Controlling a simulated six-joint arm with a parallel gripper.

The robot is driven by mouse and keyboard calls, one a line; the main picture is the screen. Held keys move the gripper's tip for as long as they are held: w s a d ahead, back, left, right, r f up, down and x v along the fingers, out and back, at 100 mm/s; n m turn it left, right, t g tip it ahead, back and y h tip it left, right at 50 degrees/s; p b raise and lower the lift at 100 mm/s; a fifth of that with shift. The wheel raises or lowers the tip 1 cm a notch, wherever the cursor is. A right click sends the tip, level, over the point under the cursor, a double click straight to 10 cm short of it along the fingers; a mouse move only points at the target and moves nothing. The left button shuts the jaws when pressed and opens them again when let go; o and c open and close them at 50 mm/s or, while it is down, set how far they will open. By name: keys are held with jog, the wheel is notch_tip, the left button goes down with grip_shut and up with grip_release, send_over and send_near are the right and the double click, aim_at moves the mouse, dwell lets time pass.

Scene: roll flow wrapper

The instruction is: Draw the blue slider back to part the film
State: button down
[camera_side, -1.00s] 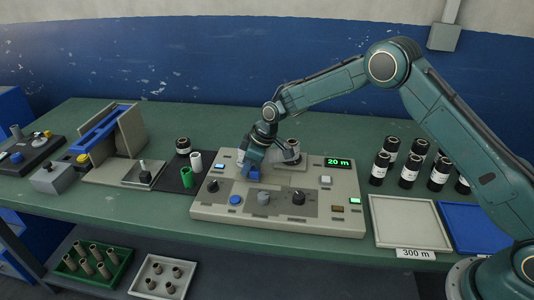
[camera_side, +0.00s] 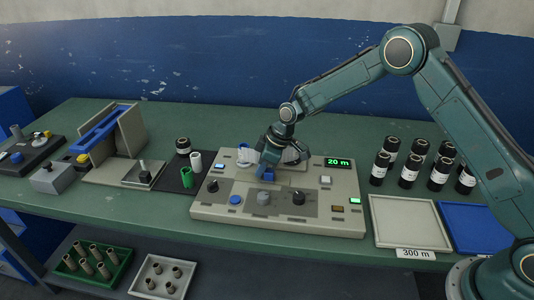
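The blue slider (camera_side: 267,175) is a small blue block on the top of the grey control panel (camera_side: 215,205), right of the panel's middle-left. My gripper (camera_side: 264,169) reaches down onto it from above, and its fingers are at the slider and appear closed on it. The fingertips partly hide the slider. Behind the gripper, a roll and a pale film-like piece (camera_side: 247,155) sit at the back of the panel, partly covered by my wrist.
Black rolls (camera_side: 408,171) stand at right behind a white tray (camera_side: 410,198) and a blue tray (camera_side: 480,207).

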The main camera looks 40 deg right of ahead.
aim_at(269, 170)
jog(key=shift+s+d, duration=1.3)
jog(key=shift+a, duration=0.1)
jog(key=shift+w, duration=0.15)
jog(key=shift+w+a, duration=0.3)
jog(key=shift+a, duration=0.05)
jog(key=shift+r, duration=4.05)
